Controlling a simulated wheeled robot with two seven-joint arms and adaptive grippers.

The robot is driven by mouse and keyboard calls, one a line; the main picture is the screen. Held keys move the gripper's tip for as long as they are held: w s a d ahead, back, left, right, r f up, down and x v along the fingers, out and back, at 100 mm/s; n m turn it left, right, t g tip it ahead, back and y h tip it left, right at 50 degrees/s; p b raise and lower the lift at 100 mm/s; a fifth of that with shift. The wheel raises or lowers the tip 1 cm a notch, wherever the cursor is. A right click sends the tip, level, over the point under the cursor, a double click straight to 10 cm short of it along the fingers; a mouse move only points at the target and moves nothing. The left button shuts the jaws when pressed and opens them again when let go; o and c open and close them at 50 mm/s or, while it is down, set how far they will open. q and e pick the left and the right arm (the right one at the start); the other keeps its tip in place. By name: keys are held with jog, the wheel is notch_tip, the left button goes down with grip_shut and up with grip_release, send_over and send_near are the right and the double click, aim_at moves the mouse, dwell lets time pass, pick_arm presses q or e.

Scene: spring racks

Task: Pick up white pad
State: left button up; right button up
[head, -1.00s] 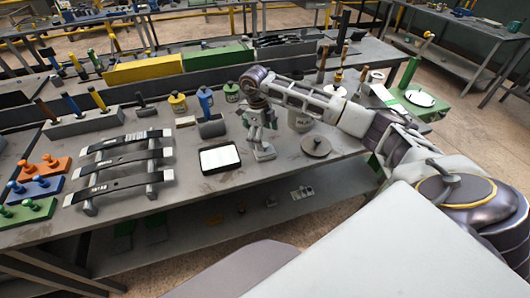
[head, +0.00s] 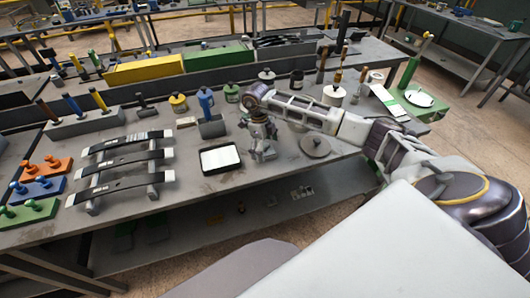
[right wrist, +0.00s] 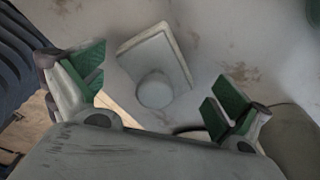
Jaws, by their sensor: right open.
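My right gripper (head: 263,150) is over the grey table, pointing down, just right of a black-rimmed tray. In the right wrist view its green-padded fingers (right wrist: 158,84) are spread apart with nothing between them touching. A pale rectangular pad with a round knob (right wrist: 157,58) lies on the table beyond the fingertips, roughly centred between them. It appears to be the white pad. In the head view the gripper covers that spot, so I cannot make the pad out clearly. My left gripper is not in view.
The black-rimmed tray with a white surface (head: 220,158) stands close left of the gripper. A grey round lid (head: 315,146) lies to its right. A rack with black strips (head: 123,160) is at left.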

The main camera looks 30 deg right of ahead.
jog(key=shift+f, duration=0.35)
jog(key=shift+s, duration=0.15)
jog(key=c, duration=1)
